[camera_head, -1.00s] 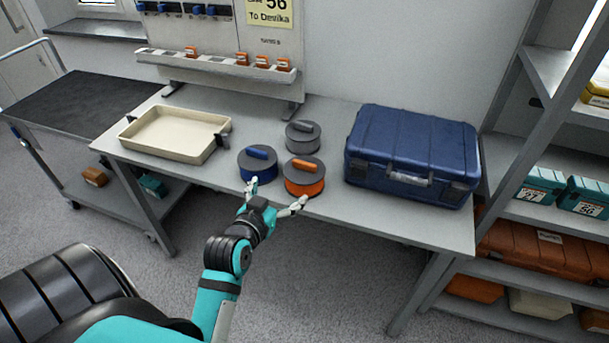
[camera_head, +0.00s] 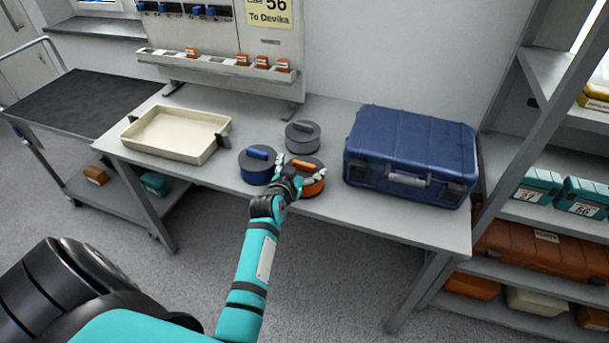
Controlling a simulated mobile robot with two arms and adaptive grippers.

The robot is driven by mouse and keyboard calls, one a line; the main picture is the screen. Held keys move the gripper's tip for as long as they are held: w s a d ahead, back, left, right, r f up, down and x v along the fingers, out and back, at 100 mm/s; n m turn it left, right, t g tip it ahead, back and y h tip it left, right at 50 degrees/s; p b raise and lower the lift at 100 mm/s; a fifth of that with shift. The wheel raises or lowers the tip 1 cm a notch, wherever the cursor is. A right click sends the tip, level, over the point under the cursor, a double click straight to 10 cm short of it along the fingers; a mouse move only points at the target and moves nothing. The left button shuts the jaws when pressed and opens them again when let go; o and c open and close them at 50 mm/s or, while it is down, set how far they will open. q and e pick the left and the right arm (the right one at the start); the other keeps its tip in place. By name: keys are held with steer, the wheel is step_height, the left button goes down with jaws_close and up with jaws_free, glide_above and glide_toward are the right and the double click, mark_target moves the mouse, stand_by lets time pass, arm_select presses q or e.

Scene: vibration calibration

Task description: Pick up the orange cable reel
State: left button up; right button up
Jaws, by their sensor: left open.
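The orange cable reel (camera_head: 310,187) sits on the grey table near its front edge, partly hidden by my left gripper. It has a dark top and an orange handle. My left gripper (camera_head: 300,168) is open over the reel, one finger toward its left side and one along its right side. Whether the fingers touch it cannot be told. A blue cable reel (camera_head: 256,168) stands just left of it and a grey reel (camera_head: 302,136) stands behind it. My right gripper is not in view.
A blue hard case (camera_head: 410,150) stands right of the reels on the table (camera_head: 385,220). A cream tray (camera_head: 172,134) lies on the left. A board with a shelf of small orange items stands at the back. A shelf rack (camera_head: 525,235) is on the right.

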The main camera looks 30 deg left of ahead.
arm_select(q)
steer(key=shift+w+a+f, duration=0.2)
steer(key=shift+w, duration=0.3)
steer(key=shift+c, duration=0.9)
steer(key=c, duration=1.6)
steer(key=shift+r, duration=0.15)
steer(key=shift+c, duration=0.4)
